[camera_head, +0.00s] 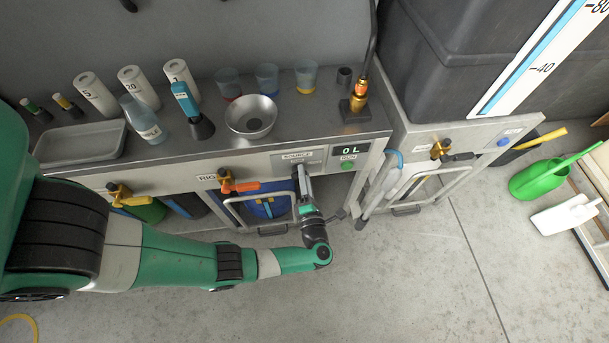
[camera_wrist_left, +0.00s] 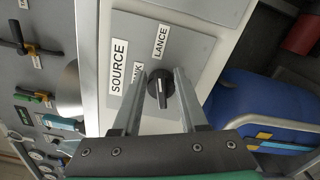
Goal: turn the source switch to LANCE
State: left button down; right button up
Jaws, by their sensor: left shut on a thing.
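The source switch is a small black knob (camera_wrist_left: 160,88) on a grey panel, clear in the left wrist view. A LANCE label (camera_wrist_left: 160,41) lies above it in that view, a SOURCE label (camera_wrist_left: 119,65) to its left. A second label, partly hidden by a finger, ends in "NK". In the head view the left gripper (camera_head: 302,180) is at the SOURCE panel and covers the knob. My right gripper is not seen.
A display (camera_head: 351,151) and green RUN button (camera_head: 347,166) sit right of the switch. An orange-handled valve (camera_head: 236,183) is to its left. A metal bowl (camera_head: 251,114) and cups stand on the counter. A blue container (camera_wrist_left: 255,105) sits below.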

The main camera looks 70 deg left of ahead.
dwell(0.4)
pick_arm(q)
jog(key=shift+c, duration=2.2)
grip_release()
jog(key=shift+d, duration=0.1)
jog(key=v, duration=1.1)
jog(key=shift+d, duration=0.2)
jog(key=shift+s, duration=0.15)
